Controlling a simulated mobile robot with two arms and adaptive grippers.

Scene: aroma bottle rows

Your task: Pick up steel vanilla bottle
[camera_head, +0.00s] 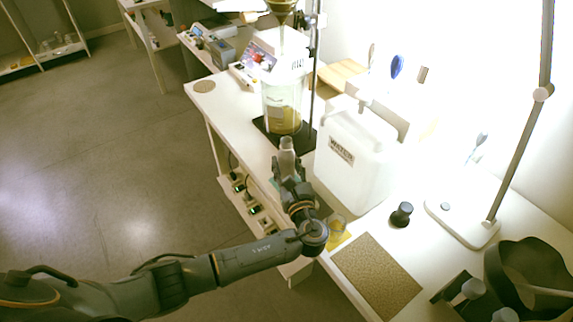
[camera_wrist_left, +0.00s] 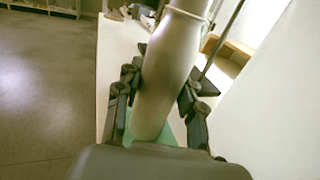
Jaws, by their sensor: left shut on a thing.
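A steel bottle (camera_head: 287,157), silvery and upright, stands between the fingers of my left gripper (camera_head: 288,180) near the front edge of the white table. In the left wrist view the bottle (camera_wrist_left: 168,75) fills the middle, with a finger of my left gripper (camera_wrist_left: 163,95) on each side, shut on it. Its label cannot be read, so the vanilla name is not visible. A green patch shows below and behind the bottle in the left wrist view.
A white water canister (camera_head: 352,160) stands close on the right of the bottle. A glass vessel (camera_head: 283,105) on a black stand base is behind it. A brown mat (camera_head: 376,275), a small black knob-like object (camera_head: 401,215) and a lamp (camera_head: 463,222) are farther right.

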